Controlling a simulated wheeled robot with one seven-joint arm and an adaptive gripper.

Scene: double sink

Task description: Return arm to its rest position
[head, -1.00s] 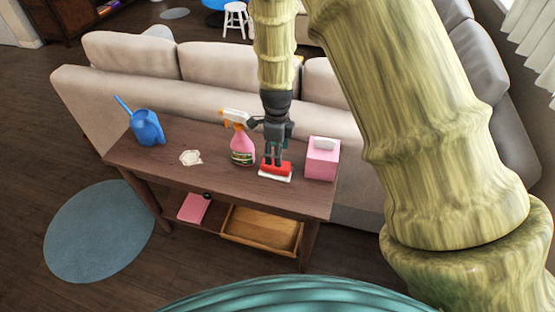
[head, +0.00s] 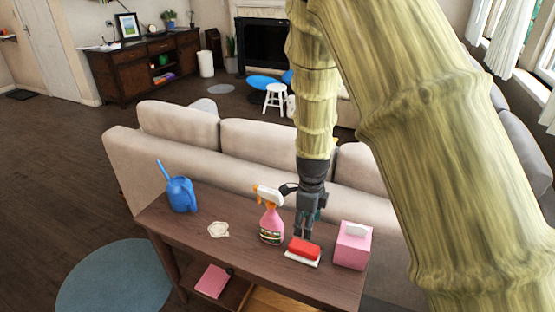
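My arm (head: 430,140) reaches down from the upper right over the console table (head: 180,226). My gripper (head: 304,232) points down at the tabletop, just behind a red and white brush or sponge (head: 304,248). Its fingertips are small and partly hidden by the red top, so I cannot tell whether they touch it or how far apart they are. A pink spray bottle (head: 271,224) with an orange and white head stands close on the left of the gripper. A pink tissue box (head: 352,247) stands on the right.
A blue watering can (head: 181,194) and a crumpled white cloth or paper (head: 218,230) sit on the table's left part. A beige sofa (head: 262,150) stands right behind the table. A pink book (head: 213,281) lies on the lower shelf. Open floor (head: 60,190) is at the left.

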